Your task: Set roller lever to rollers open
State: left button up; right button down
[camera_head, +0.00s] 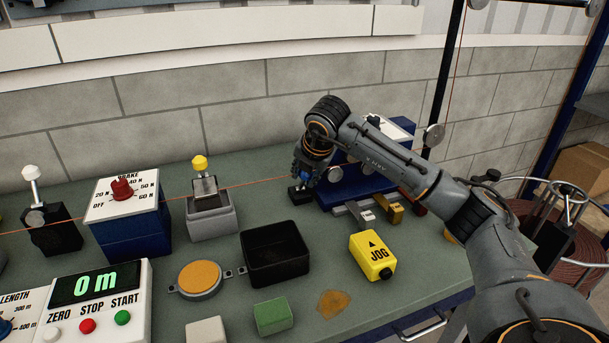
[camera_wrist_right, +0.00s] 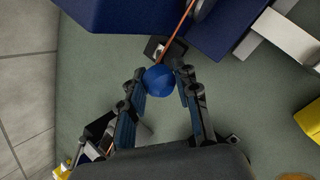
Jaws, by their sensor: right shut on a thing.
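A lever with a blue ball knob (camera_wrist_right: 159,80) stands by a blue machine block at the back of the bench. Its dark base (camera_head: 300,195) shows just below my right gripper (camera_head: 300,177) in the head view. In the wrist view my right gripper (camera_wrist_right: 162,84) is shut on the blue knob, with one finger on each side. The lever's shaft is mostly hidden under the knob and fingers, so I cannot tell its tilt or setting. My left gripper is not in view.
The blue block (camera_head: 345,190) with rollers stands right beside the lever. An orange wire (camera_head: 255,183) runs along the bench to it. A yellow JOG box (camera_head: 372,256), a black tray (camera_head: 274,254) and a yellow-knobbed clamp (camera_head: 209,205) stand nearby. Bare green bench lies between them.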

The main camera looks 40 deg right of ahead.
jog(key=shift+s+f, duration=0.15)
jog(key=shift+f, duration=0.15)
jog(key=c, duration=1.3)
grip_release()
jog(key=shift+s+d+r, duration=0.1)
jog(key=shift+r, duration=0.05)
jog(key=shift+r, duration=0.1)
jog(key=shift+r, duration=0.1)
jog(key=v, duration=1.1)
jog(key=shift+r, duration=0.35)
jog(key=shift+s, duration=0.1)
